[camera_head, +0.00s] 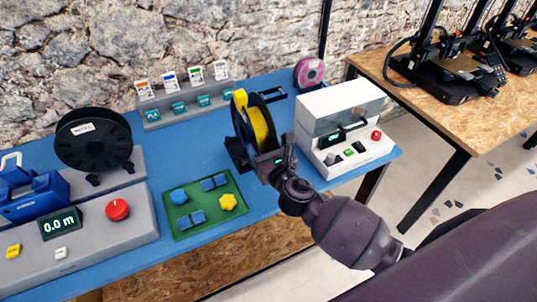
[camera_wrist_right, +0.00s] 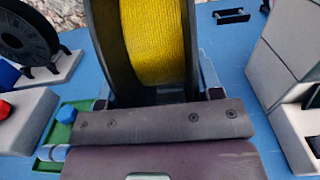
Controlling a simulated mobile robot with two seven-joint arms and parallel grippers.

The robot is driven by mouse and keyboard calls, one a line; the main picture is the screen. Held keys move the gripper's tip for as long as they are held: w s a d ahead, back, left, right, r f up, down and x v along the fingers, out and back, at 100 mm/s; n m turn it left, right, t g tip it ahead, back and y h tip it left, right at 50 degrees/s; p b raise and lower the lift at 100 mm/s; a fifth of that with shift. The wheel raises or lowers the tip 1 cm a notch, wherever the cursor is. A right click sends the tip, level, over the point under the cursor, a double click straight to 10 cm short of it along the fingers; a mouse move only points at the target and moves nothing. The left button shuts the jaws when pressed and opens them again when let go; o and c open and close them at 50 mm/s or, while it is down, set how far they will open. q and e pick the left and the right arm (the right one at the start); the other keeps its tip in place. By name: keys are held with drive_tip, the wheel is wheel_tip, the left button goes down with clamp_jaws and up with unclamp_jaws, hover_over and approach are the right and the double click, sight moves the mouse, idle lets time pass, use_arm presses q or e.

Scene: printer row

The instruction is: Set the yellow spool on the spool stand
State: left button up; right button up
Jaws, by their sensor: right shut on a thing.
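The yellow spool (camera_head: 262,122), yellow filament between black flanges, is upright over the blue table. My right gripper (camera_head: 264,158) is shut on its near lower side; in the right wrist view the spool (camera_wrist_right: 152,45) rises between the fingers. A low black frame (camera_head: 275,96), probably the spool stand, is just behind and right of the spool in the head view. Its dark bar (camera_wrist_right: 231,16) shows right of the spool in the wrist view. The spool hides part of it, and I cannot tell whether they touch. My left gripper is not in view.
A white machine (camera_head: 345,120) stands close right of my gripper. A green tray (camera_head: 188,228) with blue and yellow pieces lies left of it. A black spool (camera_head: 93,139) and grey console (camera_head: 90,238) are farther left. A pink spool (camera_head: 309,71) stands at the back.

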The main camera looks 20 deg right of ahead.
drive_tip(key=w+b, duration=0.1)
drive_tip(key=w, duration=0.4)
drive_tip(key=shift+a+f, duration=0.1)
drive_tip(key=shift+w+b, duration=0.4)
drive_tip(key=shift+w, duration=0.3)
drive_tip(key=shift+w+f, duration=0.2)
drive_tip(key=shift+f, duration=0.15)
drive_tip(key=shift+f+b, duration=0.4)
drive_tip(key=shift+b, duration=0.05)
drive_tip(key=shift+f+b, duration=0.4)
drive_tip(key=shift+f, duration=0.15)
drive_tip(key=o, duration=1.2)
drive_tip(key=shift+o, duration=0.6)
drive_tip(key=shift+f, duration=0.1)
